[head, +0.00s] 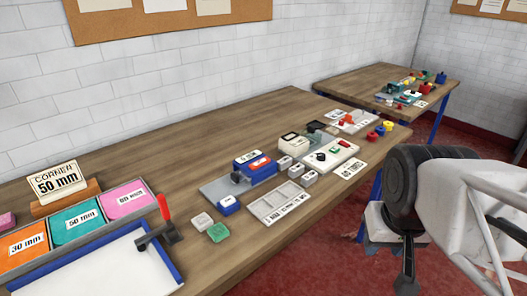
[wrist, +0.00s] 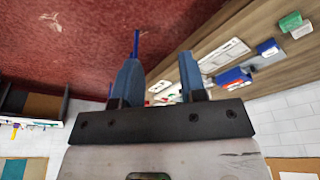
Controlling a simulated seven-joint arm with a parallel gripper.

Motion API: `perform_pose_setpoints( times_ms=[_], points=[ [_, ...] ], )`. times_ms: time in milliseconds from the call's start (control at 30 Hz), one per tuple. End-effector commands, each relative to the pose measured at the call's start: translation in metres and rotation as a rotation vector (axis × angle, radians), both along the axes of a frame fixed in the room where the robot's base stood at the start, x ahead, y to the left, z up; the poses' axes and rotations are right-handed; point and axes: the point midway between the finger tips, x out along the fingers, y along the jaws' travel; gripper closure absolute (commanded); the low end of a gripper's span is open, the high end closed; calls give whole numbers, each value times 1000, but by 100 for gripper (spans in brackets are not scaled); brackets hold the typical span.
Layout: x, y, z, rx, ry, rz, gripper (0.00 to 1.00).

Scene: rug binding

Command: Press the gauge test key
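A small box with a pale dial face, which looks like a gauge (head: 294,143), stands on the long wooden table. Beside it lies a white panel (head: 331,154) with a green button, a black knob and a red part. I cannot tell which part is the test key; the labels are too small to read. My gripper (wrist: 160,78) shows two separated blue-grey fingers with nothing between them. In the head view its dark end (head: 406,272) hangs off the table's front edge, over the red floor, apart from the panel.
A blue-and-red device (head: 254,168), a white slotted tray (head: 283,202) and small grey blocks stand left of the panel. Red, blue and yellow knobs (head: 381,130) lie right. A second table (head: 375,85) is behind. Bare wood shows along the table's back.

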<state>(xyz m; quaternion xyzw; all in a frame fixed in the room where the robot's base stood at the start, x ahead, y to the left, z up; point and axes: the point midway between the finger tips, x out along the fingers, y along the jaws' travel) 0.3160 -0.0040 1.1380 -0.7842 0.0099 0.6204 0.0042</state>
Motion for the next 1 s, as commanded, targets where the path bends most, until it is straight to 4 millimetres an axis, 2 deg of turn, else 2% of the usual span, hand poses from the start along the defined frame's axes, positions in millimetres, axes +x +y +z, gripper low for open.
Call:
perform_pose_setpoints(
  times_ms=[33,233,1000],
  points=[
    [0,0,0,0,0,0,70],
    [0,0,0,0,0,0,100],
    [0,0,0,0,0,0,100]
  ],
)
